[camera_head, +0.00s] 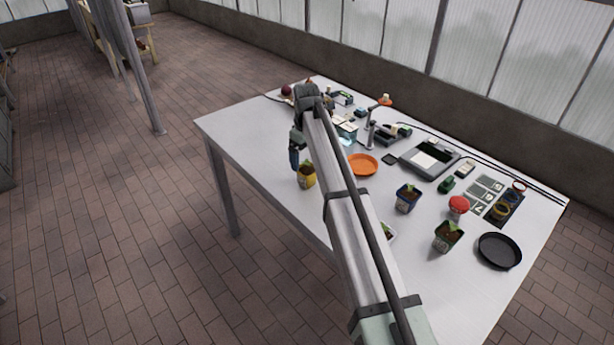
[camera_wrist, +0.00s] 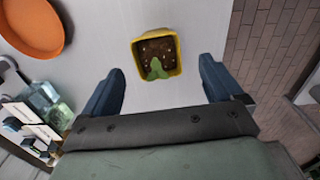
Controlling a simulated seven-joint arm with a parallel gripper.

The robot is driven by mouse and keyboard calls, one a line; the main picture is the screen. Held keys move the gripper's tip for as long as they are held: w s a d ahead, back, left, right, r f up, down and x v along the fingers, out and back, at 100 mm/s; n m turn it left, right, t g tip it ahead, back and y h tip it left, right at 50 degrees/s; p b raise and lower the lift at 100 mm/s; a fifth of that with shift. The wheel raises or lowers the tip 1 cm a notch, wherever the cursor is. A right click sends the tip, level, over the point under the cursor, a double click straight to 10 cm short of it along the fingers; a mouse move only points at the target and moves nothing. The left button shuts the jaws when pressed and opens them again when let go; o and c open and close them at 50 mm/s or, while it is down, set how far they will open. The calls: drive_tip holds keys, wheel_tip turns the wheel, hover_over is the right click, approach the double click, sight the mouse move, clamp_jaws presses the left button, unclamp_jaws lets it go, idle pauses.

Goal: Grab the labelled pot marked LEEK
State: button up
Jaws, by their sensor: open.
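A yellow pot (camera_head: 307,178) with soil and a green sprout stands upright on the white table, beside my gripper (camera_head: 295,155). In the wrist view the yellow pot (camera_wrist: 157,54) is seen from above, just beyond and between my open, empty fingers (camera_wrist: 160,85), not touching them. A blue pot (camera_head: 407,199) and a dark green pot (camera_head: 447,236) stand further right, each with a plant. Another pot (camera_head: 388,232) is mostly hidden behind my arm. The labels are too small to read, so I cannot tell which pot is marked LEEK.
An orange saucer (camera_head: 362,165) lies near the yellow pot. A black saucer (camera_head: 499,250), a red-topped item (camera_head: 459,205) and a grey tray device (camera_head: 429,159) lie to the right. The table's left end (camera_head: 233,135) is clear.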

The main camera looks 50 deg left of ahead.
sight(307, 168)
drive_tip(key=shift+w+f, duration=0.15)
drive_tip(key=shift+f, duration=2.7)
drive_tip(key=c, duration=1.2)
